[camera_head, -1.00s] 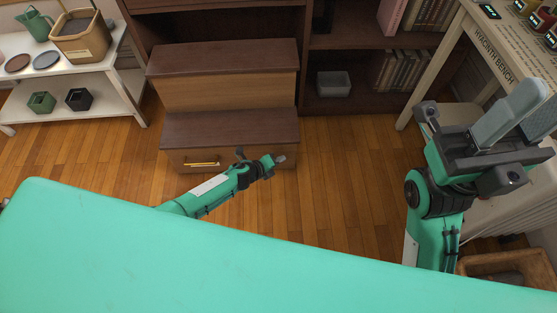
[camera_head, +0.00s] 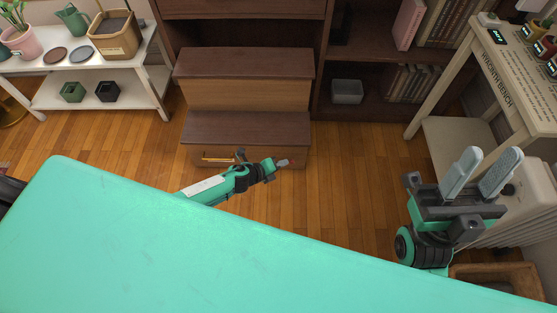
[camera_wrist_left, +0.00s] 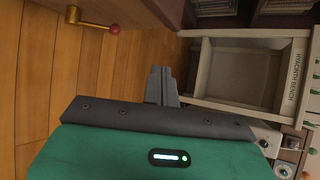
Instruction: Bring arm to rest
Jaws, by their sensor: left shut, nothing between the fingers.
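My left gripper (camera_head: 281,163) is shut and empty. In the head view its arm reaches out low past the edge of my green body, in front of the brown step unit. In the left wrist view its closed fingers (camera_wrist_left: 162,86) point away over the floor, toward the bench. My right gripper (camera_head: 482,173) is at the right of the head view. Its two grey fingers point up, stand apart and have nothing between them.
The step unit with a drawer (camera_head: 247,126) stands ahead. A white plant shelf (camera_head: 100,100) is at the left. The Hyacinth bench (camera_head: 490,85) and a wooden crate (camera_head: 500,272) are at the right. Wooden floor (camera_head: 350,180) lies clear between.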

